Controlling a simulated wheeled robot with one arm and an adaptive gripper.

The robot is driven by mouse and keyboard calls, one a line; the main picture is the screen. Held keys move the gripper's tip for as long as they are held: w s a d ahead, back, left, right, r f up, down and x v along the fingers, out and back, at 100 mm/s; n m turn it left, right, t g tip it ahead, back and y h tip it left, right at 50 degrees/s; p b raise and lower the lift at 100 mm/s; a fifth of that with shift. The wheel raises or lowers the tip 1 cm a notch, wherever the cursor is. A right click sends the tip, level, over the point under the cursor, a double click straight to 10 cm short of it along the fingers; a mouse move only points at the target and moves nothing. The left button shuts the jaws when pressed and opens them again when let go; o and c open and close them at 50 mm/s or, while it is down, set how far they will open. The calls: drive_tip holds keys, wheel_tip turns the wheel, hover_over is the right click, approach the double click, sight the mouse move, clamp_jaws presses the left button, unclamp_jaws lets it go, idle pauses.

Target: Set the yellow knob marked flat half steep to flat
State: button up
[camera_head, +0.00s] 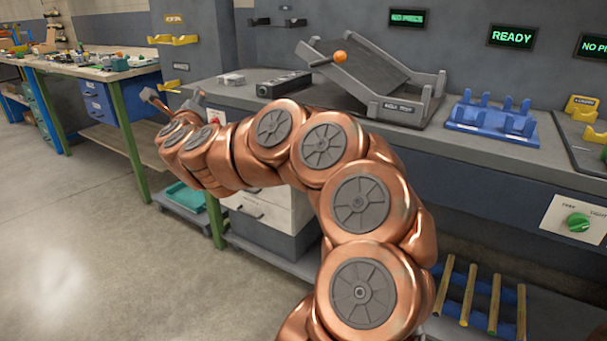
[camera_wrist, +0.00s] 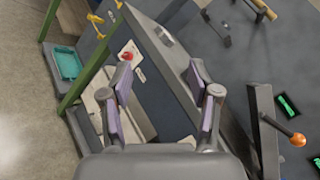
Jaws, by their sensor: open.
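I see no yellow knob marked flat, half, steep in either view; my copper arm covers part of the bench front in the head view. A red knob on a pale plate (camera_wrist: 127,57) shows in the wrist view, and part of it shows beside my gripper in the head view (camera_head: 214,117). A green knob (camera_head: 577,222) sits on a white plate at the far right. My gripper (camera_head: 174,97) is open and empty near the bench's left end. In the wrist view its fingers (camera_wrist: 161,88) are apart, with the bench front edge between and beyond them.
A tilted grey ramp (camera_head: 358,72) with an orange-ball lever (camera_head: 339,57) stands on the bench. A blue rack (camera_head: 492,119) is to its right. A green-legged table (camera_head: 130,75) with parts stands at left. Wooden rods (camera_head: 468,292) lie below. The floor at left is clear.

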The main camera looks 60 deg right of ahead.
drive_tip(key=s+d+f+m+g+h+b, duration=0.6)
drive_tip(key=s+d+f+m+g+b, duration=0.4)
drive_tip(key=s+d+f+m+g, duration=0.7)
drive_tip(key=w+d+f+n+t+b, duration=0.1)
drive_tip(key=d+f+n+t+b, duration=0.1)
drive_tip(key=d, duration=0.7)
drive_tip(key=shift+w+t, duration=0.25)
drive_tip(key=shift+t, duration=0.55)
drive_tip(key=c, duration=1.2)
